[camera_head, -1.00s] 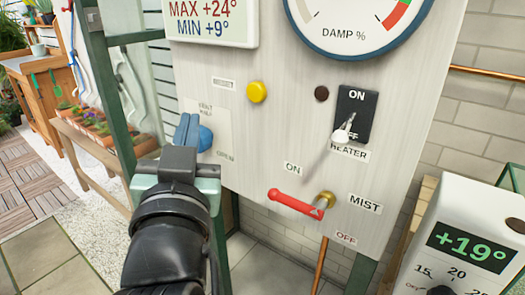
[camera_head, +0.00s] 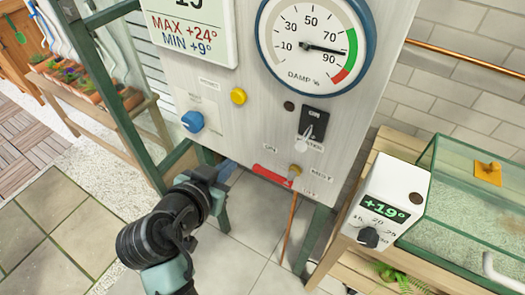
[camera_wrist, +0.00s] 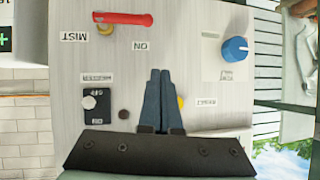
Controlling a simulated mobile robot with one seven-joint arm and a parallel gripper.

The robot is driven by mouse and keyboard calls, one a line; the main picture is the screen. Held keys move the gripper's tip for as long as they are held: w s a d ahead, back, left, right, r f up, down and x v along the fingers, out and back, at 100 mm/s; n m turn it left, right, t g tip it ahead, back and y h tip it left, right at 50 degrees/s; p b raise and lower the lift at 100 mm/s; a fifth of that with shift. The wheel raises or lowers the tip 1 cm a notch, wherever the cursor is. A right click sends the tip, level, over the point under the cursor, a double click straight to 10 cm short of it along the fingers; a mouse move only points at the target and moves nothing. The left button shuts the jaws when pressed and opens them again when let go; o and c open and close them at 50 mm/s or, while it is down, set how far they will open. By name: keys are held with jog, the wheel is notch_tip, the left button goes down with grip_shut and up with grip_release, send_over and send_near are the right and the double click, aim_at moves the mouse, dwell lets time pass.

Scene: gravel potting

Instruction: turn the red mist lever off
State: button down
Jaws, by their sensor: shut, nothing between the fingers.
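The red mist lever (camera_head: 271,175) is on the lower part of the pale panel, pointing left from its brass pivot (camera_head: 294,171). The ON label (camera_head: 270,149) is above it and the OFF label (camera_head: 310,192) is below right. In the wrist view, which is upside down, the lever (camera_wrist: 122,18) is at the top edge with the ON label (camera_wrist: 140,45) below it. My gripper (camera_head: 230,168) is left of the lever in the head view, apart from its tip. Its blue fingers (camera_wrist: 160,71) are shut and empty in front of the panel.
A blue knob (camera_head: 192,121), a yellow button (camera_head: 238,96) and a black heater switch (camera_head: 311,122) are on the panel above. A white thermostat (camera_head: 384,203) and a glass tank (camera_head: 465,200) stand at right. Paved floor is clear at lower left.

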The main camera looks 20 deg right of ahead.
jog(key=s+p, duration=0.1)
jog(key=s+g+p, duration=0.1)
jog(key=s+d+m+g+h+p, duration=0.1)
jog(key=p, duration=0.1)
jog(key=shift+s+d+r, duration=0.1)
jog(key=shift+s+r, duration=0.15)
jog(key=shift+r, duration=0.05)
jog(key=p, duration=0.2)
send_over(263, 174)
jog(key=s+a, duration=0.1)
jog(key=s, duration=0.1)
notch_tip(263, 174, down, 5)
notch_tip(263, 174, down, 3)
jog(key=shift+r, duration=0.2)
jog(key=shift+w+d+f+p, duration=0.1)
jog(key=shift+f+p, duration=0.2)
jog(key=shift+f, duration=0.6)
jog(key=shift+f+g+b, duration=0.2)
jog(key=shift+g+b, duration=0.1)
jog(key=shift+b, duration=0.1)
